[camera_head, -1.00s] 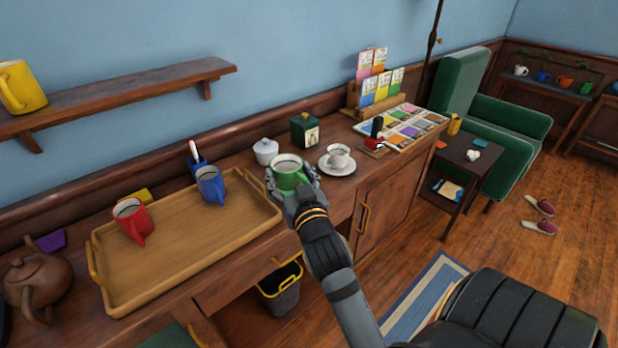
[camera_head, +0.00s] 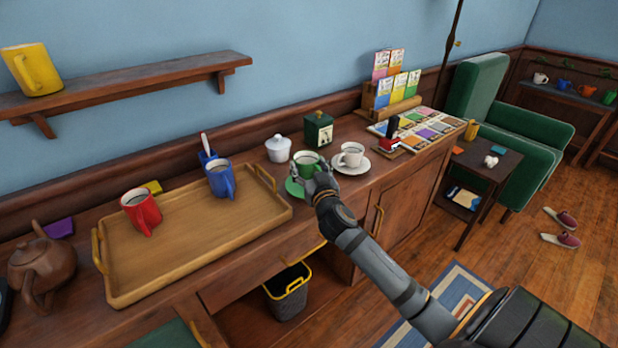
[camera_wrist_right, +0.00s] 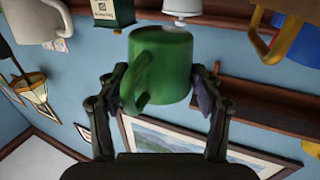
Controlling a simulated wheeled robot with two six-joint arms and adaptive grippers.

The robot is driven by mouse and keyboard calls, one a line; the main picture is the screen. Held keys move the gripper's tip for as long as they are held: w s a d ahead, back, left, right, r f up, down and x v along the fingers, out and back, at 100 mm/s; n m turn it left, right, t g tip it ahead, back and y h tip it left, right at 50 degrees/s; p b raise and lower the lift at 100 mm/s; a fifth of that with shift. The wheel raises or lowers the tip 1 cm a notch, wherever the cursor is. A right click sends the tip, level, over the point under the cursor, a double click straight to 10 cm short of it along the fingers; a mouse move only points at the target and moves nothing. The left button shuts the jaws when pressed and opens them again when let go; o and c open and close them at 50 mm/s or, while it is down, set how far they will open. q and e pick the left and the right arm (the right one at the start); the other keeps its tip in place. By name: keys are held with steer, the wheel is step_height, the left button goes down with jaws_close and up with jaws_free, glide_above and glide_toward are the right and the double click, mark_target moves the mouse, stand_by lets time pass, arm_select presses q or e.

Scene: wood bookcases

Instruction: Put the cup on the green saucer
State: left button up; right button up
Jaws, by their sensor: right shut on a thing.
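The green cup (camera_head: 308,163) is upright on the counter side between the white sugar bowl and the white cup. My right gripper (camera_head: 321,180) is shut on it, with one finger on each side in the right wrist view (camera_wrist_right: 158,92). The green cup fills the middle of that view (camera_wrist_right: 165,65). The green saucer (camera_head: 293,188) shows as a rim at the left and below the cup; the rest is hidden by cup and gripper. The cup is over the saucer, but I cannot tell whether it touches it. My left gripper is out of view.
A white cup on a white saucer (camera_head: 359,170) stands close at the right. A white sugar bowl (camera_head: 278,149) and a green tin (camera_head: 318,129) stand behind. A wooden tray (camera_head: 180,262) holds the red mug (camera_head: 141,212) and the blue mug (camera_head: 219,182).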

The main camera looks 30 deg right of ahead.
mark_target(309, 176)
steer(key=f, duration=0.3)
steer(key=shift+w+d+f, duration=0.15)
steer(key=shift+w+f, duration=0.05)
steer(key=shift+f, duration=0.2)
steer(key=shift+b, duration=0.35)
steer(key=o, duration=1.2)
steer(key=shift+o, duration=0.2)
steer(key=v, duration=1.2)
steer(key=shift+b, duration=0.45)
